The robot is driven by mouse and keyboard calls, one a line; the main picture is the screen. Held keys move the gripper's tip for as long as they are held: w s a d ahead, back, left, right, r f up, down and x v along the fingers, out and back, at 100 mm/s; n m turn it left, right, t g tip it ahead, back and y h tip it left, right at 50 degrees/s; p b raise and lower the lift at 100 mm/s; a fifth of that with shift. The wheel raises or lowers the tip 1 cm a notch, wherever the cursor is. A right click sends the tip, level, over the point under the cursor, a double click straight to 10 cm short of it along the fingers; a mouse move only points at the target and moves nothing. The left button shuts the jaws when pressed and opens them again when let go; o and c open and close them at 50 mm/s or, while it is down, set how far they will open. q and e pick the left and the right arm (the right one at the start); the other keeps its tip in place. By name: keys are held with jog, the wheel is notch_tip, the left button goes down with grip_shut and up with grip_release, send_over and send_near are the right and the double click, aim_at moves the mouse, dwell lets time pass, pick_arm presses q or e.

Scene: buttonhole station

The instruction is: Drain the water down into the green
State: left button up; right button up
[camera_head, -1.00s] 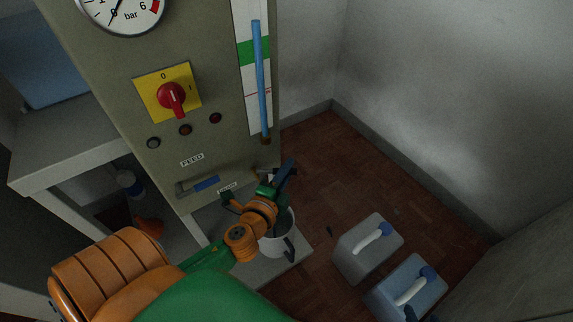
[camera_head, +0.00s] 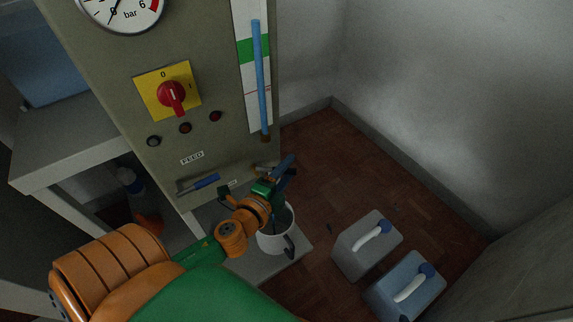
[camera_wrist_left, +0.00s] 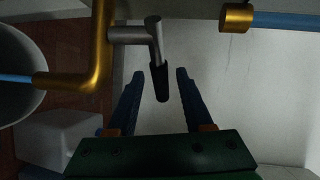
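The sight tube (camera_head: 260,80) holds a blue column whose top stands above the green band (camera_head: 254,50). My left gripper (camera_head: 284,168) is at the drain fitting under the tube. In the left wrist view the drain lever's black handle (camera_wrist_left: 160,82) lies between the two open fingers (camera_wrist_left: 160,82), with visible gaps on both sides. The brass drain pipe (camera_wrist_left: 98,50) bends toward a pale bucket (camera_wrist_left: 15,100), and a blue strand (camera_wrist_left: 15,79) runs from its end into it. The bucket (camera_head: 272,240) stands below the gripper in the head view. My right gripper is not in view.
A red switch (camera_head: 171,94) on yellow and a pressure gauge (camera_head: 122,8) are above. Two jugs, one grey (camera_head: 357,250) and one bluish (camera_head: 395,295), stand on the floor at right.

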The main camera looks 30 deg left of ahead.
pick_arm(q)
jog(key=v, duration=0.7)
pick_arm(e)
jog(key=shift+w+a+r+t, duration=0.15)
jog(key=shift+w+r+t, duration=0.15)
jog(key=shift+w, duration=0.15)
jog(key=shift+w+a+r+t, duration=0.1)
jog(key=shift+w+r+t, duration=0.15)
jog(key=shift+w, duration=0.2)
pick_arm(q)
jog(key=shift+s, duration=0.1)
